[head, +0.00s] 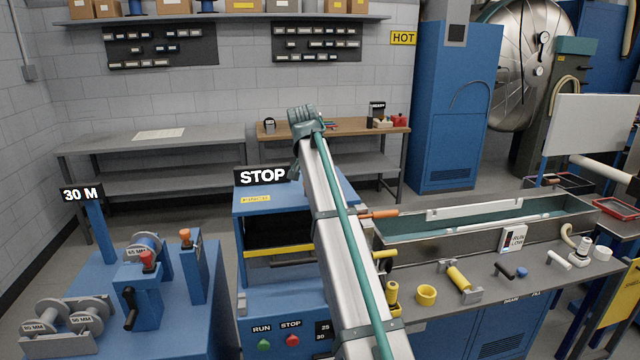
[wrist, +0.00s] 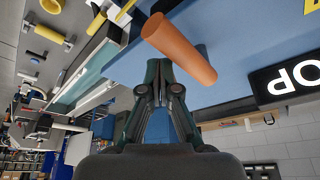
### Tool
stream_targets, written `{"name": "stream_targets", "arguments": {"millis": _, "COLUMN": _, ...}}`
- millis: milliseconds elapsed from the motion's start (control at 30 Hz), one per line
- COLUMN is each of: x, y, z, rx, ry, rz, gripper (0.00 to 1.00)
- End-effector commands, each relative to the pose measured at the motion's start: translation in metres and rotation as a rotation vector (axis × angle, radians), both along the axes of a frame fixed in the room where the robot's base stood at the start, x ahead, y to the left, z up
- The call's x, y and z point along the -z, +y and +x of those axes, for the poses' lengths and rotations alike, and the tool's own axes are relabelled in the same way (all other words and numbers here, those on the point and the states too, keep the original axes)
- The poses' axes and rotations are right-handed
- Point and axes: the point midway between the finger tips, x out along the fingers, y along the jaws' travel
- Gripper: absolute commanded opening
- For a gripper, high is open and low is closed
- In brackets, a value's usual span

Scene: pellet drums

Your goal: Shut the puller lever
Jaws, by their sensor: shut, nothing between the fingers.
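An orange lever grip (head: 380,214) sticks out to the right from the blue machine (head: 250,222) under the STOP sign; I take it as the puller lever. The lever's inner end is hidden behind my arm in the head view. In the wrist view the orange grip (wrist: 178,47) lies slanted just beyond the fingertips. My gripper (wrist: 166,66) is shut and empty, close to the grip; whether they touch I cannot tell. In the head view my arm hides the gripper.
A long trough (head: 480,225) and a grey bench (head: 430,325) with a yellow roller (head: 459,279) and small parts lie to the right. A blue stand (head: 195,330) with knobs and rollers is at left. The STOP sign (head: 262,176) stands on the machine's top.

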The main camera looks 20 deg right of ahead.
Motion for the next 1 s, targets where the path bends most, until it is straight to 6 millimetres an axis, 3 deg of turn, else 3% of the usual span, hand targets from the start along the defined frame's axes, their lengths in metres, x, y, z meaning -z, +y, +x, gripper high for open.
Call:
{"name": "stream_targets", "arguments": {"millis": 500, "x": 0.0011, "y": 0.0098, "z": -0.0027, "rx": -0.004, "ry": 0.004, "rz": 0.006, "gripper": 0.0}}
{"name": "stream_targets", "arguments": {"millis": 1000, "x": -0.0003, "y": 0.0063, "z": -0.0037, "rx": -0.006, "ry": 0.006, "rz": 0.007, "gripper": 0.0}}
